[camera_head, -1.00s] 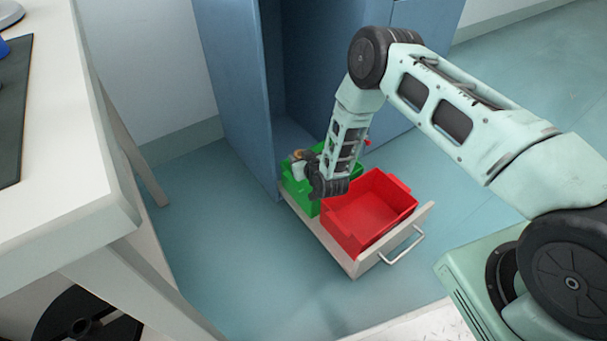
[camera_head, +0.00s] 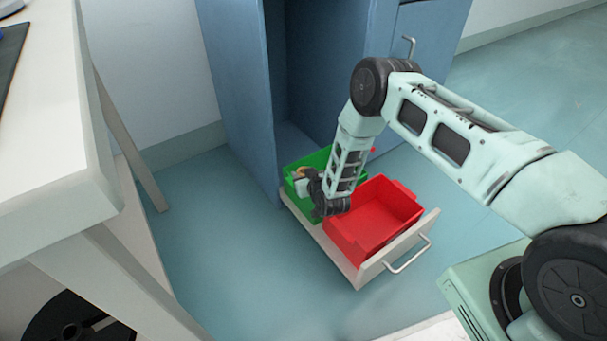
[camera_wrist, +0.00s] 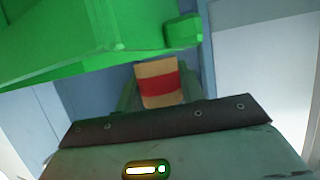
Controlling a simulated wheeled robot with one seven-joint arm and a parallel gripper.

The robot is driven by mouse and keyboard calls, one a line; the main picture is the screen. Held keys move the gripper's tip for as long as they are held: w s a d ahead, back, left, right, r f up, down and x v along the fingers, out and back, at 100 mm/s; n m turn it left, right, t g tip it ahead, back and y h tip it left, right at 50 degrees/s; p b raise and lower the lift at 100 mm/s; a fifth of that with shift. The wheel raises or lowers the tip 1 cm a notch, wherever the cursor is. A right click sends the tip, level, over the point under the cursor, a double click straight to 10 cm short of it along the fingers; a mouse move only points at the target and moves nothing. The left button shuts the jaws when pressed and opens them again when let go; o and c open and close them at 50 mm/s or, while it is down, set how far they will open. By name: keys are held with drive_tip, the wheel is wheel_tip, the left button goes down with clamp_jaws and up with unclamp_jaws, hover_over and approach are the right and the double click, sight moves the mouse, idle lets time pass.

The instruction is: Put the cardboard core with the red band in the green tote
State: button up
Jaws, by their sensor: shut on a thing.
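The cardboard core (camera_wrist: 160,83), tan with a red band, is between my gripper's fingers in the wrist view. My gripper (camera_head: 302,177) is shut on it. In the head view the gripper is at the left side of the green tote, and the core shows only as a small tan bit there. The green tote (camera_head: 322,158) sits in the pulled-out drawer, partly hidden by my arm. In the wrist view the tote (camera_wrist: 80,30) fills the upper left, beside and beyond the core. I cannot tell whether the core is above the tote or beside it.
A red tote (camera_head: 378,215) sits in front of the green one in the same drawer (camera_head: 400,245), which has a metal handle. A blue cabinet (camera_head: 235,90) stands behind. A white table (camera_head: 60,150) is at the left. The floor between is clear.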

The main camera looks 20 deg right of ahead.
drive_tip(key=o, duration=0.9)
drive_tip(key=shift+f, duration=0.1)
drive_tip(key=shift+o, duration=0.2)
